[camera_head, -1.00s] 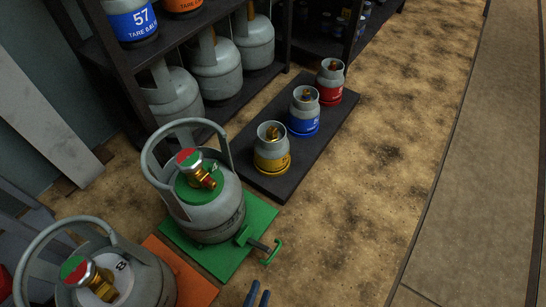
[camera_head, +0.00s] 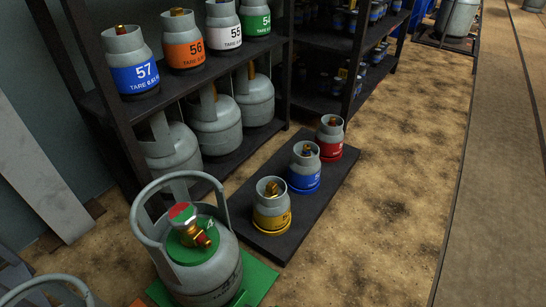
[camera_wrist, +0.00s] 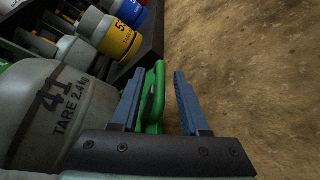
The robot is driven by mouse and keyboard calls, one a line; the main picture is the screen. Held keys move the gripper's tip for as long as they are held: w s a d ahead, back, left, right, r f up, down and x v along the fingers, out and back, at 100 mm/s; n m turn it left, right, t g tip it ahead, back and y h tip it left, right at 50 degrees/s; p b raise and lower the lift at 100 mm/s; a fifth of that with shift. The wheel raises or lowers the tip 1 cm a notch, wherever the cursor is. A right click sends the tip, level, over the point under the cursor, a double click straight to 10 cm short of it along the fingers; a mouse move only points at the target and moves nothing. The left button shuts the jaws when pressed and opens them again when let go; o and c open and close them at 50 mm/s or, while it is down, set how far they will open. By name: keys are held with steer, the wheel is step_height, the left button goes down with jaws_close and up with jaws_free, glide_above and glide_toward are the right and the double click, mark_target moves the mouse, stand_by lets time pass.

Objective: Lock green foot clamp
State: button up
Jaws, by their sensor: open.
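A grey gas cylinder (camera_head: 200,262) with a green collar and brass valve stands on a green base plate (camera_head: 262,280) in the head view. In the wrist view the cylinder (camera_wrist: 50,115), marked "41 TARE 2.4 kg", is at the left. The green clamp handle (camera_wrist: 152,95) stands up between the blue fingers of my gripper (camera_wrist: 160,98). The gripper is open, with the handle nearer the left finger; whether they touch is unclear. The clamp's lower part is hidden by the gripper. In the head view my gripper is out of frame.
Small yellow (camera_head: 271,207), blue (camera_head: 304,168) and red (camera_head: 330,138) banded cylinders stand on a dark platform (camera_head: 325,195) behind the green plate. A dark shelf (camera_head: 180,82) holds more cylinders. An orange plate (camera_head: 140,302) shows at lower left. The floor (camera_head: 375,230) to the right is clear.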

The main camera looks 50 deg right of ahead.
jaws_close()
stand_by(1.3)
